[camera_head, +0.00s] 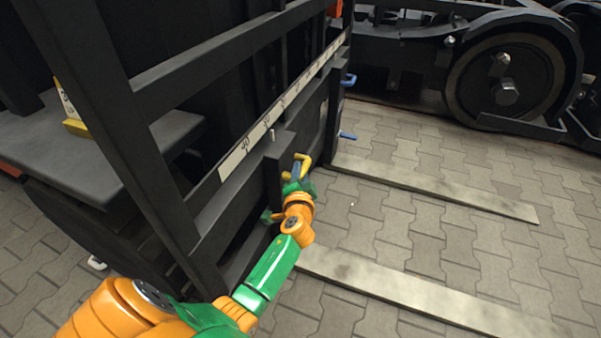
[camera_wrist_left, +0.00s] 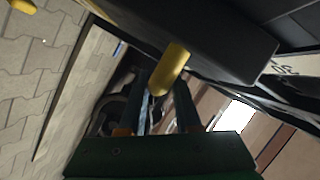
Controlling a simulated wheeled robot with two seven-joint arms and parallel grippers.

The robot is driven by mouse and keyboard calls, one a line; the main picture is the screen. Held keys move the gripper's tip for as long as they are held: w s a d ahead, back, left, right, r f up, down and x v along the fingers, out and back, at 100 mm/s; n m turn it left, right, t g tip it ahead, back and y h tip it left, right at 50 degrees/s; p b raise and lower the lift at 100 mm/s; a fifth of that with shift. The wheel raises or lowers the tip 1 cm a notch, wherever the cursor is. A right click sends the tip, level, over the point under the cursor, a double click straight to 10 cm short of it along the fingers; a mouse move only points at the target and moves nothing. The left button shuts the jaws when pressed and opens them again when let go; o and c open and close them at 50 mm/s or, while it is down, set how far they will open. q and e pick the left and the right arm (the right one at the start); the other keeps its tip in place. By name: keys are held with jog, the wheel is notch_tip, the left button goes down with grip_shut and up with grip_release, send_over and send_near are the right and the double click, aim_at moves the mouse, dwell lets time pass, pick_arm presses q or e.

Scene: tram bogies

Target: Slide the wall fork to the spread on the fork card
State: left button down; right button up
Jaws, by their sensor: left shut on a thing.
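A dark forklift carriage has two flat grey forks reaching right over the paving. The near fork (camera_head: 410,295) has a dark upright shank (camera_head: 273,180) with a yellow handle (camera_head: 304,161); the far fork (camera_head: 440,190) has blue handles (camera_head: 348,80). I cannot tell which is the wall fork. My left gripper (camera_head: 297,182) is shut on the yellow handle, which shows between the fingers in the left wrist view (camera_wrist_left: 171,68). A pale number scale (camera_head: 262,130) runs along the carriage bar. A partly cut-off card in a yellow holder (camera_head: 75,127), perhaps the fork card, stands at left; its text is unreadable.
Dark carriage bars (camera_head: 205,68) stand close beside my left arm. The paving (camera_head: 380,230) between the forks is clear.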

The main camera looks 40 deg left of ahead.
pick_arm(q)
jog(key=shift+s+d, duration=0.2)
jog(key=shift+s, duration=0.2)
jog(key=shift+w+f, duration=0.1)
jog(key=shift+w, duration=0.05)
jog(key=c, duration=0.7)
grip_release()
jog(key=shift+w, duration=0.15)
pick_arm(e)
jog(key=shift+d, duration=0.1)
pick_arm(q)
jog(key=p+v, duration=0.2)
jog(key=v, duration=0.5)
pick_arm(e)
jog(key=s+f, duration=0.3)
jog(key=shift+s+d, duration=0.15)
jog(key=shift+d, duration=0.2)
